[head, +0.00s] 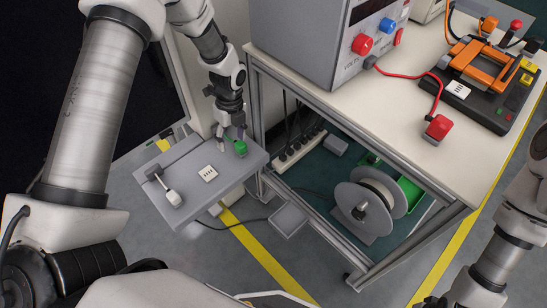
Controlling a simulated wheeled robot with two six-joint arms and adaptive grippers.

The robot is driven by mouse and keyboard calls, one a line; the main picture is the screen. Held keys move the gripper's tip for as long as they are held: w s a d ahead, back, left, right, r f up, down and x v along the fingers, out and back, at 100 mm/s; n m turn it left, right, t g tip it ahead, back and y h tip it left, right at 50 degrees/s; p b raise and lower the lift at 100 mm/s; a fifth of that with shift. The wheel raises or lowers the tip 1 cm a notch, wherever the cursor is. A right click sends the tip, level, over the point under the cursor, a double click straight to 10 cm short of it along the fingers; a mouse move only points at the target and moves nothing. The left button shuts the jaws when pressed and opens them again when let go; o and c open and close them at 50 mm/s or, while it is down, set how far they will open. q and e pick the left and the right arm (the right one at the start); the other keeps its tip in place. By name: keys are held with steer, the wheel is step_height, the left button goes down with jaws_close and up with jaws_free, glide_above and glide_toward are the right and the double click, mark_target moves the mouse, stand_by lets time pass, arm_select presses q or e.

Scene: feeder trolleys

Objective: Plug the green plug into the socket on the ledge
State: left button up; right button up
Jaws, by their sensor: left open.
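My left gripper (230,140) points down over the back of the grey ledge (226,187) and is open. The green plug (240,148) is right at its fingertips, by the right-hand finger. I cannot tell whether the finger touches it. A white socket plate with dark slots (208,174) lies on the middle of the ledge, in front of the gripper. Only links of my right arm show at the lower right; its gripper is out of view.
To the right stands a trolley (440,180) with a power supply (320,40), a red plug (437,127) on a lead, and an orange-handled device (485,75). A cable reel (370,205) sits below.

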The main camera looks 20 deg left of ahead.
mark_target(240, 142)
arm_select(q)
steer(key=shift+t, duration=0.7)
steer(key=w, duration=0.1)
steer(key=w+b, duration=0.1)
steer(key=w, duration=0.1)
steer(key=w+b, duration=0.1)
steer(key=shift+w+a+f, duration=0.1)
steer(key=shift+w+f, duration=0.1)
steer(key=shift+f, duration=0.15)
steer(key=shift+a+r+b, duration=0.2)
steer(key=shift+r+b, duration=0.1)
steer(key=shift+r, duration=0.2)
steer(key=shift+w+d, duration=0.1)
arm_select(e)
step_height(240, 142, down, 5)
steer(key=shift+d+r, duration=0.1)
steer(key=shift+d, duration=0.05)
arm_select(q)
steer(key=shift+f, duration=1.35)
arm_select(e)
steer(key=shift+f, duration=0.3)
